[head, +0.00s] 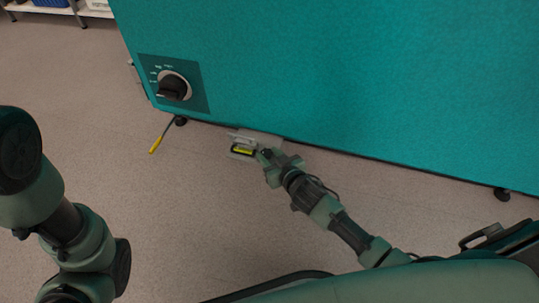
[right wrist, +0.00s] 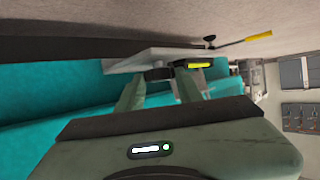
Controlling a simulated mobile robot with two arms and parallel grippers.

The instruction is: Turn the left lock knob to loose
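The teal chamber (head: 320,60) has a large black dial knob (head: 173,87) on a dark panel at its left. A light grey bracket (head: 262,137) sits at its lower edge, with a black, yellow-marked part (head: 243,150); both also show in the right wrist view, the bracket (right wrist: 150,57) above the yellow-marked part (right wrist: 199,65). No readable label says which part is the left lock knob. My right gripper (head: 262,155) is at the bracket. Its fingers (right wrist: 159,82) stand apart with a small dark part (right wrist: 158,73) between their tips; whether they clamp it is unclear. My left gripper is out of view.
The floor (head: 190,210) in front is clear. A shelf (head: 60,10) stands far at the upper left.

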